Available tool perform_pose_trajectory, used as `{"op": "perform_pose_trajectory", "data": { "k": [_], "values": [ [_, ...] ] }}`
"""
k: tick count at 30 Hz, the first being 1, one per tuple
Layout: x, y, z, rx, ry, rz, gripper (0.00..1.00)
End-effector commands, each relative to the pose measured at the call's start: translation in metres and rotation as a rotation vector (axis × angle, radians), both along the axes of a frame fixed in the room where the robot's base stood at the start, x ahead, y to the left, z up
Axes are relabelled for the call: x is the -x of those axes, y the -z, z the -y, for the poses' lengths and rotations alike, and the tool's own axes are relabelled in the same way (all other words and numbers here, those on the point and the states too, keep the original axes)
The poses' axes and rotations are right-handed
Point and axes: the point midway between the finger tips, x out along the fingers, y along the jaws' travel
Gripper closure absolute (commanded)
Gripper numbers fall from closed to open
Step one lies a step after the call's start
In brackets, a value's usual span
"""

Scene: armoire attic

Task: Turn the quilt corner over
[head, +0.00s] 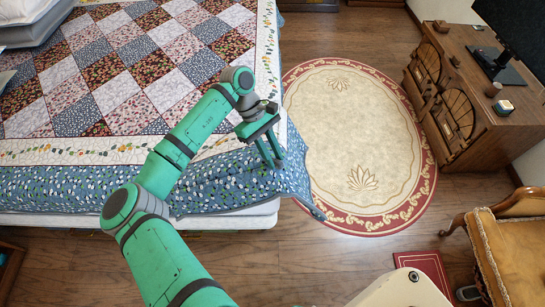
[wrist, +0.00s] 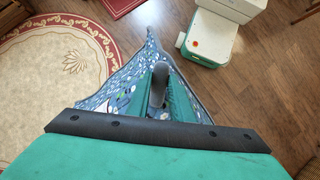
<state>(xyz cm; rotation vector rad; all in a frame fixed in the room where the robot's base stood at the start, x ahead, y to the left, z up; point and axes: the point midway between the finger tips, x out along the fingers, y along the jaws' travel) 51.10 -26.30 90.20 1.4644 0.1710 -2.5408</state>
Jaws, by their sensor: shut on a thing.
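The patchwork quilt (head: 121,91) lies over the bed, with red, white and blue diamonds, a pale flowered band and a wide blue floral border (head: 60,186). My gripper (head: 276,163) is at the right front of the bed, pointing down, shut on the quilt corner (head: 296,188). The corner drapes from the fingers past the bed's edge, its tip hanging toward the floor. In the wrist view the corner (wrist: 148,55) spreads to a point beyond the gripper (wrist: 159,75). The exact pinch of cloth between the fingertips is hard to see.
A round cream rug (head: 355,140) with a red border lies right of the bed. A wooden cabinet (head: 490,120) stands beyond it, and a tan upholstered seat (head: 515,245) is at lower right. White bedding (head: 230,218) shows below the quilt's front edge.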

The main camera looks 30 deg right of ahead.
Motion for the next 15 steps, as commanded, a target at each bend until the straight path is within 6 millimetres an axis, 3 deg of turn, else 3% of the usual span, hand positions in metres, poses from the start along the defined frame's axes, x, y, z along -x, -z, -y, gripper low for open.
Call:
{"op": "perform_pose_trajectory", "data": {
  "k": [3, 4, 6, 15],
  "values": [
    [0.0003, 0.0007, -0.0012, -0.005, -0.001, -0.001, 1.0],
    [0.0004, 0.0007, -0.001, -0.005, -0.001, -0.001, 0.73],
    [0.0006, 0.0006, -0.0006, -0.004, 0.0, -0.001, 0.61],
    [-0.0002, -0.0003, -0.0001, -0.003, 0.001, 0.0, 0.61]
  ]
}}
